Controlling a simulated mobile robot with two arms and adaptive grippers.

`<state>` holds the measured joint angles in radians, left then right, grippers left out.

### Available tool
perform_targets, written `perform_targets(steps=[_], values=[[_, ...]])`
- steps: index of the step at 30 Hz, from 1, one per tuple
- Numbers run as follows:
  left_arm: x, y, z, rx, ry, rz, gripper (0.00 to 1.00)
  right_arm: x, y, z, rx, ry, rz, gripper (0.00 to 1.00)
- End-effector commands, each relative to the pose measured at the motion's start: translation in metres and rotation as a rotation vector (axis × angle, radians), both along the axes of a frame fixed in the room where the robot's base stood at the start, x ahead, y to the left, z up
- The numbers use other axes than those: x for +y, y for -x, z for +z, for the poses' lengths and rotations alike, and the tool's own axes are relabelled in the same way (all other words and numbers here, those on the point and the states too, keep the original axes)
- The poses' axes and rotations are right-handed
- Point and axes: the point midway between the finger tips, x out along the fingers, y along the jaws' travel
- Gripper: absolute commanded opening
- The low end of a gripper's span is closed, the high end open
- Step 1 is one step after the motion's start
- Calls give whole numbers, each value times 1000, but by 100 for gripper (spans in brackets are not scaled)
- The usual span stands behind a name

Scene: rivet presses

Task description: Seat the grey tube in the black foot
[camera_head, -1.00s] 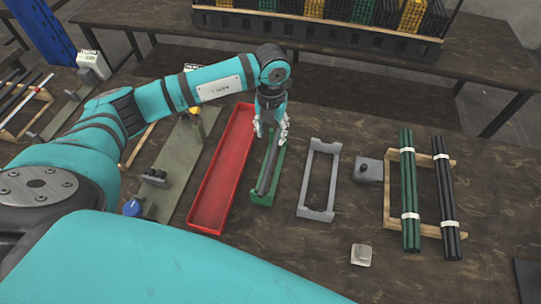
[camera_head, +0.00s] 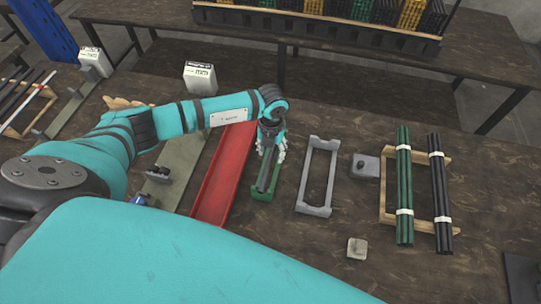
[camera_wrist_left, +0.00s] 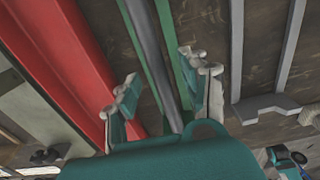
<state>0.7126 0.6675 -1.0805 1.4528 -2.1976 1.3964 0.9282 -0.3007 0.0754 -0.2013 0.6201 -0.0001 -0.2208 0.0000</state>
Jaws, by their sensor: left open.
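The grey tube (camera_head: 264,176) lies lengthwise in a narrow green tray (camera_head: 262,197). My left gripper (camera_head: 271,153) is open above the tray, pointing down. In the left wrist view its fingers (camera_wrist_left: 163,88) are spread on either side of the tube (camera_wrist_left: 151,45), with no visible grip on it. The gripper hides the far part of the tube in the head view. I cannot pick out the black foot for sure; a small black fixture (camera_head: 158,174) sits on the grey-green base at the left. My right gripper is not in view.
A long red tray (camera_head: 221,185) lies just left of the green tray. A grey open frame (camera_head: 304,187), a grey block with a black knob (camera_head: 366,168) and a wooden rack (camera_head: 418,216) with green and black tubes stand to the right. A small pale block (camera_head: 357,248) lies nearer.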

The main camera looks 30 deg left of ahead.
Motion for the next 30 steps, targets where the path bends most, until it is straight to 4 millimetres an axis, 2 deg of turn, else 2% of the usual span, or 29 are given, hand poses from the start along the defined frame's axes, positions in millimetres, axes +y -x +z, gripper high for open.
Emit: perform_targets(steps=[1, 11, 23, 30], values=[[0, 0, 0, 0, 0, 0, 43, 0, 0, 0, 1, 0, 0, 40], [0, 0, 1, 0, 1, 0, 0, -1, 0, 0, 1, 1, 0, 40], [0, -1, 2, -1, 1, 0, 0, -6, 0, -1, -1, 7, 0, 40], [0, -2, 19, -6, 2, 0, 0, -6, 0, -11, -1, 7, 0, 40]])
